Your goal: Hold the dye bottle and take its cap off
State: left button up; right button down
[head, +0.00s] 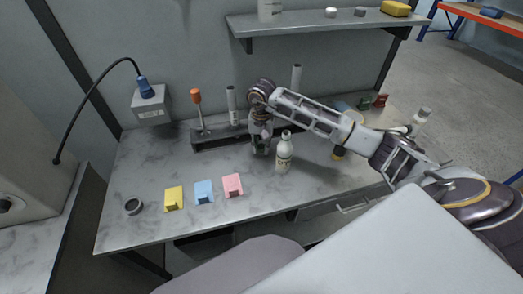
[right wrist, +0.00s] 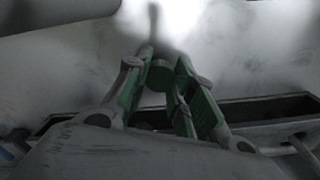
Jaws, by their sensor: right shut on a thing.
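A white bottle (head: 284,155) with a pale label and narrow neck stands upright on the grey worktop, and looks like the dye bottle. My right gripper (head: 261,148) is just to its left, pointing down, apart from its body. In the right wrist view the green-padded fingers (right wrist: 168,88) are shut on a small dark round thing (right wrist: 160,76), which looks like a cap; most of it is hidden. The head view is too small to tell what tops the bottle's neck. My left gripper is not in view.
Behind the gripper is a dark rack (head: 212,138) with upright tubes and an orange-handled tool (head: 196,97). A shelf (head: 320,24) hangs above.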

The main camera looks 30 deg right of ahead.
aim_at(261, 146)
jog(key=shift+f, duration=1.45)
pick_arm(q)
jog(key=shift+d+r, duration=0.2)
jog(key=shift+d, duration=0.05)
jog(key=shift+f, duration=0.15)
pick_arm(e)
jog(key=shift+f, duration=0.15)
jog(key=c, duration=1.2)
grip_release()
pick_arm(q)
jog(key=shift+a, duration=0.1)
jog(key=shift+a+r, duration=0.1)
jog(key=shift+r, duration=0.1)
pick_arm(e)
notch_tip(261, 146, up, 10)
jog(key=shift+r+b, duration=0.25)
jog(key=shift+b, duration=0.25)
jog(key=shift+r, duration=0.85)
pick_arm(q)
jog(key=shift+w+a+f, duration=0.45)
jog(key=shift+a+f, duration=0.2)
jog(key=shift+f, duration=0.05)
